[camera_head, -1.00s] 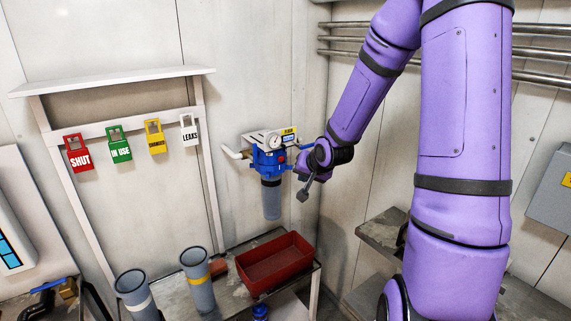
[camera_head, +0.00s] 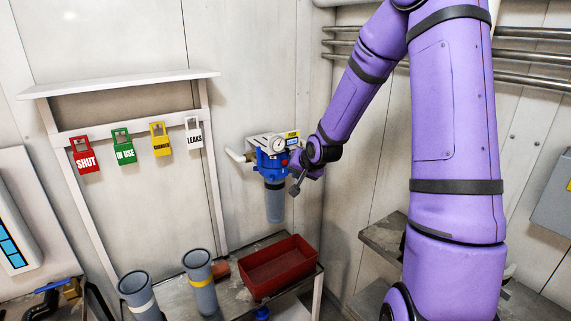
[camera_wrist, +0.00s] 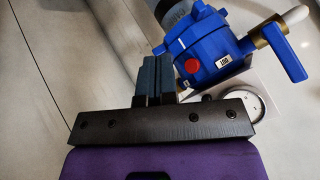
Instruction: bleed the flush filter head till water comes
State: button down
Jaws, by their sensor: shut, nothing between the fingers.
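The flush filter head (camera_head: 270,163) is a blue housing on the back wall, with a grey bowl (camera_head: 274,203) below it and a pressure gauge (camera_head: 278,145) above. In the wrist view the blue head (camera_wrist: 205,50) shows a red round button (camera_wrist: 191,66), an "OUT" label and a blue-handled valve (camera_wrist: 285,50) on a brass body. My gripper (camera_head: 296,186) is just right of the head in the head view. In the wrist view my gripper (camera_wrist: 154,60) has its fingers together, empty, close beside the head near the red button. I cannot tell whether they touch it. No water shows.
A red tray (camera_head: 278,267) stands on the bench below the filter. Two grey cylinders (camera_head: 200,283) stand left of it. Coloured tags (camera_head: 123,147) hang on a rail on the left wall. Pipes (camera_head: 535,55) run along the right wall.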

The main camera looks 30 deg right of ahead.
jog(key=shift+w, duration=1.85)
jog(key=shift+w, duration=0.15)
dwell(0.6)
jog(key=shift+w, duration=0.25)
jog(key=shift+w+a, duration=0.1)
jog(key=shift+w, duration=0.35)
dwell(0.8)
jog(key=shift+s, duration=0.85)
jog(key=shift+s, duration=2.55)
jog(key=shift+r, duration=0.1)
